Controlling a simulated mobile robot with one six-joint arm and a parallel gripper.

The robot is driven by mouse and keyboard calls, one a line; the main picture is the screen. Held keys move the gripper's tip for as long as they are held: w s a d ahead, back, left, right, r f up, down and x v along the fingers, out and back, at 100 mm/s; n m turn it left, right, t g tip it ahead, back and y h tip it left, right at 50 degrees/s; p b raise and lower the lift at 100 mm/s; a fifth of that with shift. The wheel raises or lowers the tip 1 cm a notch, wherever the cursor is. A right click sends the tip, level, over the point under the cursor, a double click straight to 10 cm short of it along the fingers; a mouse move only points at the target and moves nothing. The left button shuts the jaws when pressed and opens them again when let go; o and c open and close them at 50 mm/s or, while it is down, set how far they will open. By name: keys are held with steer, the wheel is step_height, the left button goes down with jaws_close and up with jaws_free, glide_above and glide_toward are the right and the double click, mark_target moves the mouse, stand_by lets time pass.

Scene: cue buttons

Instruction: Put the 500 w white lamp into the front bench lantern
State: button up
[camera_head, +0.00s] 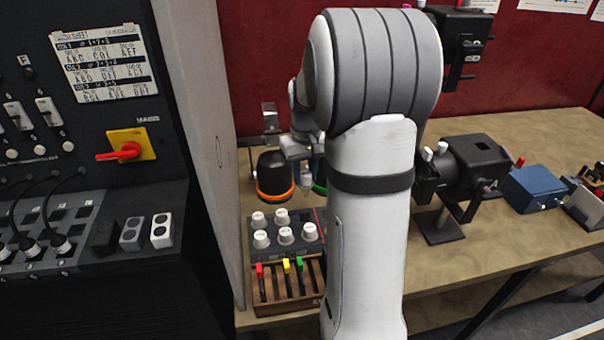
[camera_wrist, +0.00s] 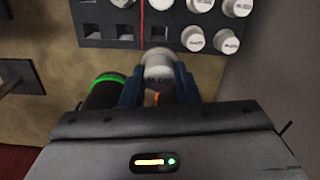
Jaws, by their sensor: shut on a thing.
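My gripper (camera_wrist: 159,82) is shut on a white round-capped lamp (camera_wrist: 159,62), held between its two blue fingers; the cap's print is too small to read. In the head view my gripper (camera_head: 306,165) is behind the tray, close to two dark cylinders, and partly hidden by my arm. More white lamps (camera_head: 285,233) stand in a dark tray (camera_head: 258,262) in front of it; they show in the wrist view (camera_wrist: 194,38) too. A black lantern (camera_head: 476,154) stands on the bench right of my arm, apart from the gripper. Its inside is not clearly visible.
Dark cylinders with an orange ring (camera_head: 274,190) and a green ring (camera_wrist: 108,78) stand near the gripper. A wooden rack (camera_head: 262,304) holds coloured-tipped items. A blue box (camera_head: 536,187) is right of the lantern. A black panel (camera_head: 100,200) is at left.

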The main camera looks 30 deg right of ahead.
steer(key=shift+r+p, duration=1.55)
steer(key=shift+r, duration=0.85)
steer(key=shift+s+f, duration=0.1)
